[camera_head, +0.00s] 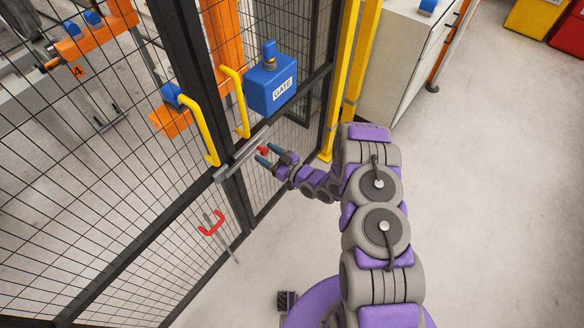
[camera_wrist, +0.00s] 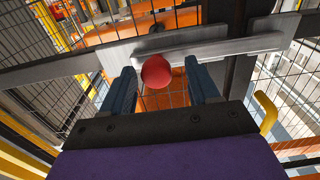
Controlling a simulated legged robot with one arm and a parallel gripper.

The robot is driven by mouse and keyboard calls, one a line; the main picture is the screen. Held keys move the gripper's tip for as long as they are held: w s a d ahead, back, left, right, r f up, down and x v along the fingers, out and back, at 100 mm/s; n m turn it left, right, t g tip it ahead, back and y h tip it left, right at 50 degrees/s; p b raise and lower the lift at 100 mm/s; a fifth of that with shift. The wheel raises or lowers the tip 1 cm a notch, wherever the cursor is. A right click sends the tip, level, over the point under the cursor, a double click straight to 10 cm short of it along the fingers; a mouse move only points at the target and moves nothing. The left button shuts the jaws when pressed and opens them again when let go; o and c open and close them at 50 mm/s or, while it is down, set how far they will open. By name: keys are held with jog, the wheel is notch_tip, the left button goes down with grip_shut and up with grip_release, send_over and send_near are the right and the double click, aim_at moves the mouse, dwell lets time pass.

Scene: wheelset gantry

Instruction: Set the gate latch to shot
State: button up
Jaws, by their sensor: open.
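The gate latch is a grey metal slide bar (camera_head: 232,164) on the dark mesh gate frame, below two yellow handles. In the wrist view the bar (camera_wrist: 215,47) runs across the dark upright. Its red round knob (camera_head: 263,151) stands out toward me and shows large in the wrist view (camera_wrist: 156,72). My gripper (camera_head: 267,155) is open, with one blue finger on each side of the knob. In the wrist view gaps show between the knob and both fingers (camera_wrist: 160,68). The bar's end and its seat are not clear enough to tell its setting.
A blue box marked GATE (camera_head: 270,88) sits above the latch. Yellow handles (camera_head: 199,128) (camera_head: 236,103) project from the mesh. A red U-shaped piece (camera_head: 211,223) hangs lower left. Yellow posts (camera_head: 350,75) and a grey cabinet (camera_head: 398,55) stand right. Floor at right is clear.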

jog(key=p+v, duration=0.2)
jog(key=v, duration=1.3)
jog(key=shift+s+d, duration=0.15)
jog(key=shift+d, duration=0.05)
